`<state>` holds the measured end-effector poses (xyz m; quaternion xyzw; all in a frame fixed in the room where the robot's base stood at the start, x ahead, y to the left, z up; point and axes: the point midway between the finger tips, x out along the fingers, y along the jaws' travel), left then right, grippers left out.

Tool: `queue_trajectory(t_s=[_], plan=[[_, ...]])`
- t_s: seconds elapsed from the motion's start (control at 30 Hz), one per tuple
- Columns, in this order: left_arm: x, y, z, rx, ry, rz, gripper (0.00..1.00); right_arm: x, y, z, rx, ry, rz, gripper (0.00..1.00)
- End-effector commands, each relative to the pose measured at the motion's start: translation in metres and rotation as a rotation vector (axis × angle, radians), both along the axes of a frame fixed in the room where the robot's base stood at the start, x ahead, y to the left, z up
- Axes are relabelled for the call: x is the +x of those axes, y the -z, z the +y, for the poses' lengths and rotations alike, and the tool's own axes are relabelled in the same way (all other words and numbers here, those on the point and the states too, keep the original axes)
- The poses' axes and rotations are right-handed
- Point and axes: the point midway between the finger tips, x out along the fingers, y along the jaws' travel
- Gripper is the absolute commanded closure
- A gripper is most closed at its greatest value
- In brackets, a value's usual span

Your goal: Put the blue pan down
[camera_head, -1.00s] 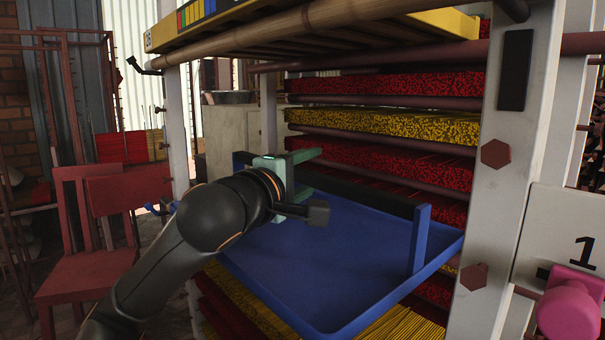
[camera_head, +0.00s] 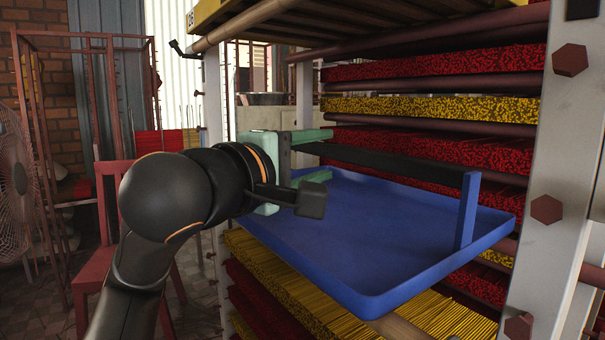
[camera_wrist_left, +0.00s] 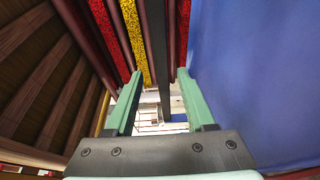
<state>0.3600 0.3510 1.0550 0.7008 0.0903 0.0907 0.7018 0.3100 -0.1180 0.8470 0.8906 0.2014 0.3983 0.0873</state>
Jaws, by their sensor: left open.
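The blue pan (camera_head: 360,235) is a shallow tray with a raised rim, lying nearly level inside the rack in the head view. A blue upright (camera_head: 467,210) at its right carries a long dark handle bar (camera_head: 400,165) over the pan. My left gripper (camera_head: 318,156), with pale green fingers, is open at the bar's left end, one finger above and one below it. In the left wrist view the open fingers (camera_wrist_left: 160,98) have the dark bar (camera_wrist_left: 158,45) between their directions, and the pan (camera_wrist_left: 250,80) fills the right. Whether a finger touches the bar is unclear. My right gripper is out of view.
The rack holds layers of red incense sticks (camera_head: 430,148) and yellow sticks (camera_head: 290,295) behind and below the pan. A white rack post (camera_head: 560,150) stands close at right. A red chair (camera_head: 110,215) and a fan (camera_head: 15,185) are at left.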

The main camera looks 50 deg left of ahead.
Motion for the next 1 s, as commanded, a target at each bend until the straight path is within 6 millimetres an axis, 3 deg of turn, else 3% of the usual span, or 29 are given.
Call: queue_trajectory(t_s=[0.4,1.0], plan=[[-0.028,0.001,-0.007,0.0,0.0,-0.002,0.45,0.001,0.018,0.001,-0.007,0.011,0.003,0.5],[-0.032,0.0,-0.008,0.001,-0.001,0.0,0.45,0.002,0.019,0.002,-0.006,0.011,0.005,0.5]])
